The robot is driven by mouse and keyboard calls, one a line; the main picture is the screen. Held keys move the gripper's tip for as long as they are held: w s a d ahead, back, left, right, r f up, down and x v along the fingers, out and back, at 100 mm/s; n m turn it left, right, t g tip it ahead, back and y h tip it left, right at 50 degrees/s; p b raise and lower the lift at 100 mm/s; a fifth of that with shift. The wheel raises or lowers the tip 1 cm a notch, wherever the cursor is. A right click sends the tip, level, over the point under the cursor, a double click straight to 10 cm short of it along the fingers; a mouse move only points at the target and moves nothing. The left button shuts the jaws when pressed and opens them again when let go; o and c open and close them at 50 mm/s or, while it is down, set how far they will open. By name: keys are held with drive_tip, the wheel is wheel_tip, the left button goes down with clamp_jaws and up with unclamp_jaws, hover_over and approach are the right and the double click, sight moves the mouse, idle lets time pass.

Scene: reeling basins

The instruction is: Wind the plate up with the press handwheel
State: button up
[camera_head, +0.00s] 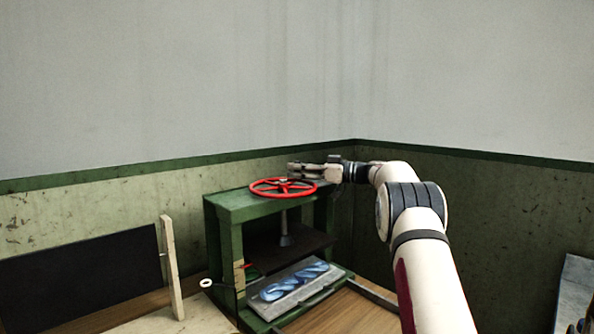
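The press is a green frame (229,240) standing in the corner. Its red spoked handwheel (262,192) lies flat on top. A grey screw (284,227) runs down from the wheel to the dark plate (268,255), which hangs inside the frame with a gap below it. My gripper (292,171) is at the far right side of the wheel, just above or behind its rim. I cannot tell whether it touches the rim. Its fingers are small and seen side-on, so their opening is unclear.
Blue twisted skeins (295,281) lie on a grey tray (325,284) under the plate. A wooden post (173,268) and dark board (80,277) stand at left, with a white ring (206,283) nearby. Walls close in behind the press. A grey slab (574,290) is at far right.

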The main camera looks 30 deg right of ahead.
drive_tip(key=v, duration=1.1)
drive_tip(key=shift+c, duration=0.2)
